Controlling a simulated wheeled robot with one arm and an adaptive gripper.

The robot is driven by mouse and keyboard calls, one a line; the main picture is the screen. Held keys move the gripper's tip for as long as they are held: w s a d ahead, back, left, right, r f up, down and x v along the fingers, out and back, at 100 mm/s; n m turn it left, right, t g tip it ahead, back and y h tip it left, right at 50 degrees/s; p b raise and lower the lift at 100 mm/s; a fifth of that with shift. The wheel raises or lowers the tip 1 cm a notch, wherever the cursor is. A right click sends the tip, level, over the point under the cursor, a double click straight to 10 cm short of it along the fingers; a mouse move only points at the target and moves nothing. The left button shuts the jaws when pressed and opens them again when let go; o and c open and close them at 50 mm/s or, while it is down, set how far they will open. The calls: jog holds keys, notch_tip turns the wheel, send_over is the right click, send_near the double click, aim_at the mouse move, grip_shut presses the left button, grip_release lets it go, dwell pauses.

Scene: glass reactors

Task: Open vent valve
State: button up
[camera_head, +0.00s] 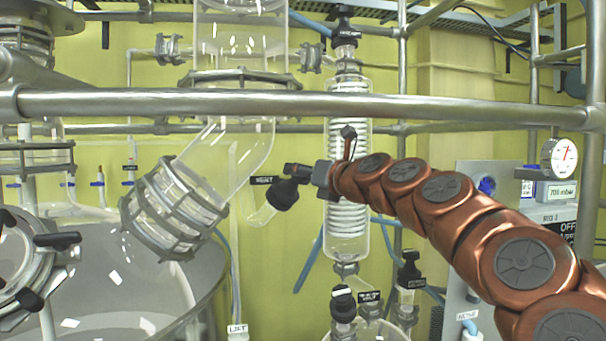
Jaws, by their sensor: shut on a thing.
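My gripper (295,177) is at the end of my copper-coloured arm, which reaches in from the right. It is shut on a black valve knob (282,195), which I take to be the vent valve. A small dark label (263,181) beside it seems to read VENT, but it is too small to be sure. A short clear glass tube (261,215) slants down and left from the knob. The fingertips are small and partly merge with the dark knob, so the exact grip and the knob's turn angle are hard to tell.
A steel rail (230,104) crosses above the arm. The coiled glass condenser (346,222) stands close behind my gripper. A wide angled glass pipe (230,155) is to the left. Black-capped valves (342,304) stand below. A round gauge (563,157) and pressure display (556,193) are at right.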

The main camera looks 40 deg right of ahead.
jog(key=shift+c, duration=0.4)
jog(key=shift+n+y, duration=0.3)
jog(key=shift+n, duration=0.2)
jog(key=shift+n+y, duration=0.3)
jog(key=shift+n, duration=0.1)
jog(key=shift+d+n+g+y, duration=0.1)
jog(key=shift+n+g+y, duration=0.4)
jog(key=shift+n+y, duration=2.45)
jog(key=shift+n+g+y, duration=0.3)
jog(key=shift+n+y, duration=0.05)
jog(key=shift+n, duration=0.7)
jog(key=shift+n+g+y, duration=0.3)
jog(key=shift+n, duration=0.4)
jog(key=shift+n+g+y, duration=0.3)
jog(key=shift+n+y, duration=0.1)
jog(key=shift+n, duration=0.2)
jog(key=shift+w+f+n, duration=0.1)
jog(key=shift+f+n, duration=0.05)
jog(key=shift+n, duration=0.25)
jog(key=shift+n+g+y, duration=1.1)
jog(key=shift+n+g, duration=0.1)
jog(key=shift+n, duration=0.2)
